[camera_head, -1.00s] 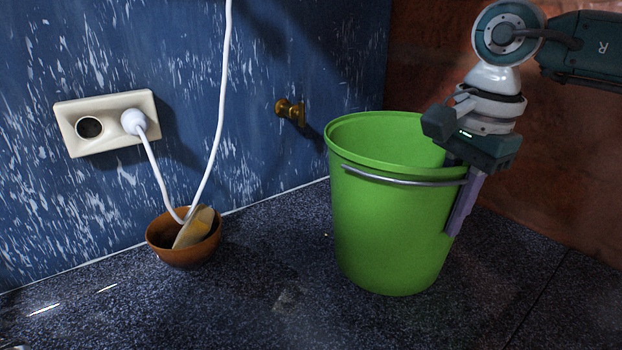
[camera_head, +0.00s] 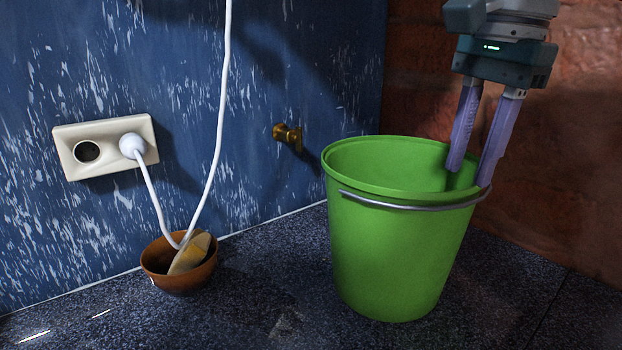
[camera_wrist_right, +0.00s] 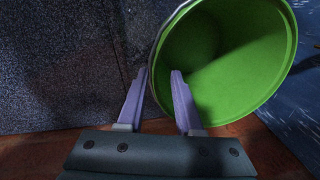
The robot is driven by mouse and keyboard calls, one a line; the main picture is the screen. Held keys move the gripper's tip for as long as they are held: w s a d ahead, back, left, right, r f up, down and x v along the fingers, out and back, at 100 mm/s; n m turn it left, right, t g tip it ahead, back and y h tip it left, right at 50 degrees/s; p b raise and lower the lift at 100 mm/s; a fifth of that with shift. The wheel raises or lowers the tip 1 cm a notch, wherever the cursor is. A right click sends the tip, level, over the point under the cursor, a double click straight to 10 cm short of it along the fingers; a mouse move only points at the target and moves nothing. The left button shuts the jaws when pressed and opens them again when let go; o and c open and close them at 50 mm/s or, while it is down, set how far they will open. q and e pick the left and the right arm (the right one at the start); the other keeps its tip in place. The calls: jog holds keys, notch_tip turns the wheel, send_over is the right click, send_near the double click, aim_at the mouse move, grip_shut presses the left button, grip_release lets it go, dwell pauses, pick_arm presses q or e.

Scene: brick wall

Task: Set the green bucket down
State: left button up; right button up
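The green bucket (camera_head: 395,255) stands upright on the dark speckled surface, with its metal handle (camera_head: 415,207) down against its front side. My right gripper (camera_head: 469,177) is above the bucket's right rim. Its two purple fingers are apart, one tip over the inside and the other outside, by the rim. In the right wrist view the bucket (camera_wrist_right: 225,60) shows its empty-looking inside, and the open fingers (camera_wrist_right: 161,72) straddle the rim with a gap between them. My left gripper is not in view.
A brown bowl (camera_head: 178,276) holding a yellowish block stands left of the bucket. A white cord (camera_head: 216,130) hangs over it, joined to a plug in the wall socket (camera_head: 85,152). A brass knob (camera_head: 288,135) sticks out of the blue wall. A brick wall (camera_head: 560,180) is at the right.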

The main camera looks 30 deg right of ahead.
jog(key=w+a+t+y, duration=0.25)
jog(key=a+y, duration=0.65)
jog(key=a, duration=1.1)
jog(key=w+a+r+m+t+y, duration=0.2)
jog(key=a+r+m+t+y, duration=0.6)
jog(key=r+m, duration=0.4)
jog(key=w+d+m+t+h, duration=0.3)
jog(key=d+m+t+h, duration=0.45)
jog(key=m, duration=0.95)
jog(key=s+d+f+m+g+h, duration=0.1)
jog(key=d+f+m+g+h, duration=0.15)
jog(key=f+m+h, duration=0.35)
jog(key=s+d+f+m+g+h, duration=0.1)
jog(key=d+f+m+h, duration=0.2)
jog(key=f+m+h, duration=0.4)
jog(key=s+a+f+m+g+y, duration=0.1)
jog(key=s+f+m+g+y, duration=0.1)
jog(key=s+f+m+g, duration=0.2)
jog(key=s+a+f+m+g+y, duration=0.1)
jog(key=s+f+m+g+y, duration=0.1)
jog(key=s+f+m+g, duration=0.3)
jog(key=s+f+g, duration=0.3)
jog(key=s+f, duration=0.4)
jog(key=s, duration=0.4)
jog(key=shift+a, duration=0.3)
